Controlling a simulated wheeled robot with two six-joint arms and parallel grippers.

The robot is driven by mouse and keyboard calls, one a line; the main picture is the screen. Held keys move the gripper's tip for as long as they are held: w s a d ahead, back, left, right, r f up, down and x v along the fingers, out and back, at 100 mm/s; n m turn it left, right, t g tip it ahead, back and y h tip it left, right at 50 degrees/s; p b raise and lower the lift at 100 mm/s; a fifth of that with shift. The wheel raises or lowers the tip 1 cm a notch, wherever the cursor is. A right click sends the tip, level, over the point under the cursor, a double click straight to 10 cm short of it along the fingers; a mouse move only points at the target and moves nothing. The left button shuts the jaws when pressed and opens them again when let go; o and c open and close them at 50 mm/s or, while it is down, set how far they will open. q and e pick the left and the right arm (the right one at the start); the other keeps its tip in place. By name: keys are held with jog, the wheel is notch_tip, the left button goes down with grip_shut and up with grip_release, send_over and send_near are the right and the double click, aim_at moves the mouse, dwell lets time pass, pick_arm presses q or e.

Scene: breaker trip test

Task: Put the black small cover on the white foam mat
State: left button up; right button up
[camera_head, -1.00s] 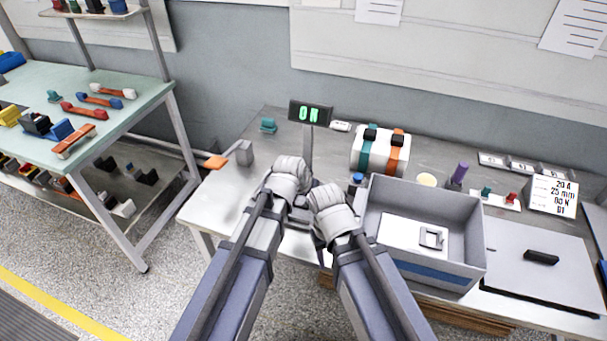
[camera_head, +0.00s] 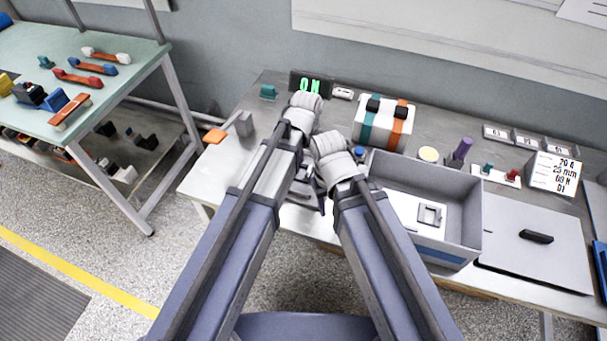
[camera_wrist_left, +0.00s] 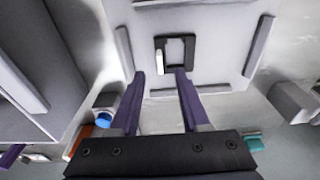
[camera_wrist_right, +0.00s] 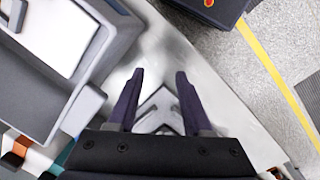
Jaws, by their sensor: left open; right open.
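A small black square frame, which looks like the black small cover (camera_wrist_left: 189,50), lies on a pale plate with raised bars in the left wrist view. A small white bar shows at its left side. My left gripper (camera_wrist_left: 160,73) is open and empty, its fingertips just short of the frame. My right gripper (camera_wrist_right: 160,73) is open and empty over the bench, beside the grey box. The white foam mat (camera_head: 402,208) lies inside the grey box (camera_head: 470,205), with a light grey square frame (camera_head: 429,214) on it. My arms hide the black frame in the head view.
A grey lid with a black handle (camera_head: 537,237) lies right of the box. A striped white block (camera_head: 384,124), a purple peg (camera_head: 462,149) and a green-lit display (camera_head: 310,85) stand behind. A blue button (camera_wrist_left: 104,117) is near the left gripper.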

aim_at(310, 169)
pick_arm(q)
jog(key=shift+f, duration=0.15)
pick_arm(e)
jog(key=shift+f, duration=0.1)
pick_arm(q)
jog(key=f+b, duration=0.5)
jog(key=shift+w+d, duration=0.15)
jog(key=shift+w, duration=0.2)
pick_arm(e)
notch_tip(310, 169, down, 5)
jog(key=shift+f, duration=0.1)
pick_arm(q)
jog(key=shift+c, duration=0.3)
grip_shut()
